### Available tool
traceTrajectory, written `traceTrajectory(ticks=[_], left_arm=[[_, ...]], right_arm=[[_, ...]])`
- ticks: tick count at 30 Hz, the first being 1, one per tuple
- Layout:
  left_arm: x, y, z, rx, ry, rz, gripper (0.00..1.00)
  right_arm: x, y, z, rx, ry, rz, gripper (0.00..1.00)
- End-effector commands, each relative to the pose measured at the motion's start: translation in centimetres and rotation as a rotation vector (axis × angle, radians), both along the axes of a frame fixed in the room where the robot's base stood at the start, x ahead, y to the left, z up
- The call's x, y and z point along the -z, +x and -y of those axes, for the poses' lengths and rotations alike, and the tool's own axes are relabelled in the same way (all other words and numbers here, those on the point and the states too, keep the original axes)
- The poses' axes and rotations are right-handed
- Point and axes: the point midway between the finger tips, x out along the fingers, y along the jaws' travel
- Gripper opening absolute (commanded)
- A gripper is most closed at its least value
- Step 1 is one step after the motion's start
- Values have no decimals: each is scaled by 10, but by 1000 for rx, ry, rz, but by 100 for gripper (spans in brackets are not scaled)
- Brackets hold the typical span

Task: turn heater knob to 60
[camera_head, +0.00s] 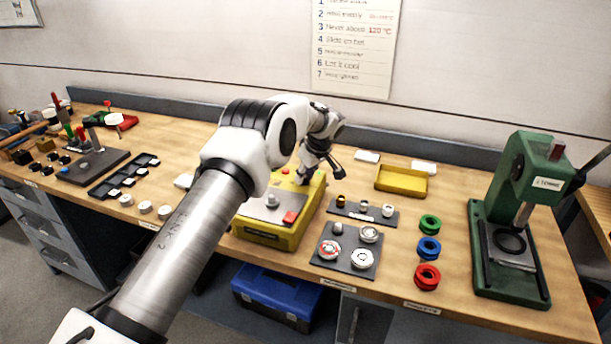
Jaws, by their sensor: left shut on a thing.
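The yellow heater (312,207) stands on the bench in the middle, with a grey plate on its top and a red block at its front right. My left arm reaches over it from the front left. My left gripper (305,176) is at the back part of the heater's top, shut on what appears to be the heater knob. The knob is small and mostly hidden by the fingers, so its setting and scale cannot be read. My right gripper is not in view.
A green press (510,220) stands at the right. Green, blue (429,249) and red rings lie left of it. A dark plate with round parts (347,262) lies just right of the heater. A yellow tray (402,181) is behind. Trays and tools fill the left.

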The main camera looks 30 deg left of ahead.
Motion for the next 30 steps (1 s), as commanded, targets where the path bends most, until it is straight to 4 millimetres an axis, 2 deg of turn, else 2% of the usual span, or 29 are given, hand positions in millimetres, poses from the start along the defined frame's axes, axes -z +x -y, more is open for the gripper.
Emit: traceTrajectory(ticks=[7,8,9,10,19,22,26,30], left_arm=[[3,-1,0,-3,-2,-5,0],[3,-1,0,-3,-2,-5,33],[3,-1,0,-2,-2,-5,47],[3,-1,0,-2,-2,-5,55],[0,-1,0,0,-1,-1,55],[-8,-1,3,0,-1,1,55],[-33,-3,13,1,-1,0,55],[-67,-7,26,1,0,1,55]], right_arm=[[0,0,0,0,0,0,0],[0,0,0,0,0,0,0],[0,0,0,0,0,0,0],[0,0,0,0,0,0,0],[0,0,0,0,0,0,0],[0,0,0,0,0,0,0],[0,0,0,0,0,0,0],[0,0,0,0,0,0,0]])
